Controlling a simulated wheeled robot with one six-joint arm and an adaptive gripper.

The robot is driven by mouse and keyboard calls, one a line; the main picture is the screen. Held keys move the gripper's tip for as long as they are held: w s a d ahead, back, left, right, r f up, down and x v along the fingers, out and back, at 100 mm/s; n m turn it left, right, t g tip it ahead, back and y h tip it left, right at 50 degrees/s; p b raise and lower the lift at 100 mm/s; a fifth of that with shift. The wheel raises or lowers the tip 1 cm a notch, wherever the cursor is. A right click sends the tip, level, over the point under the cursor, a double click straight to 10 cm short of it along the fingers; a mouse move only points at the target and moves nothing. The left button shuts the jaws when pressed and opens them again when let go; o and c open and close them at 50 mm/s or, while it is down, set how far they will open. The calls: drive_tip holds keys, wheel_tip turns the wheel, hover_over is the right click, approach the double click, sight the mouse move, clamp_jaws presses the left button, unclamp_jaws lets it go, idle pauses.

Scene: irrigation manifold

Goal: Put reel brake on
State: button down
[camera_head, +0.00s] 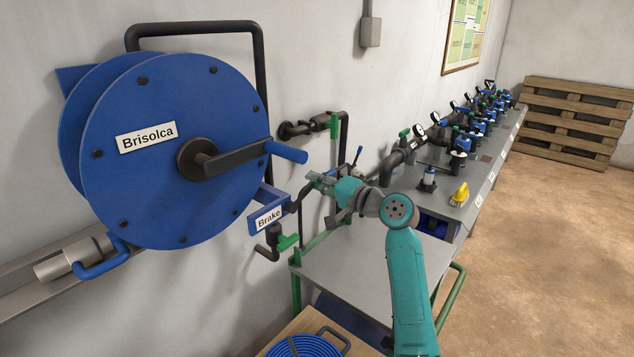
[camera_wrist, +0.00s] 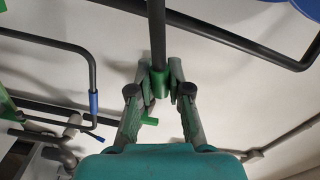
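The blue hose reel (camera_head: 215,110), labelled Brisolca, is on the wall at left. Below its right edge is a blue bracket with a white Brake label (camera_head: 268,218). A dark brake lever (camera_head: 294,206) runs from the bracket toward my gripper (camera_head: 318,180). In the wrist view, a dark rod comes down to a green end piece (camera_wrist: 158,84). The two fingers of my gripper (camera_wrist: 160,76) stand on either side of this green end, with no clear gap, so they look shut on it. The fingers partly hide the lever's end in the head view.
The reel's crank with blue handle (camera_head: 287,152) sticks out above my gripper. Valves with green handles (camera_head: 287,242) are on the wall close by. A grey table (camera_head: 345,275) stands below my arm. A long bench with valves and gauges (camera_head: 470,190) runs along the wall at right.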

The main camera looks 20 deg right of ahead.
drive_tip(key=shift+f, duration=0.1)
wheel_tip(320, 180, down, 11)
drive_tip(key=s+a+m, duration=0.2)
drive_tip(key=m, duration=1.2)
drive_tip(key=shift+a+m, duration=0.3)
drive_tip(key=shift+m, duration=0.1)
drive_tip(key=shift+a+f, duration=0.15)
drive_tip(key=shift+f, duration=0.05)
drive_tip(key=c, duration=1.1)
unclamp_jaws()
drive_tip(key=shift+s, duration=0.1)
drive_tip(key=shift+r, duration=0.15)
drive_tip(key=shift+r, duration=0.1)
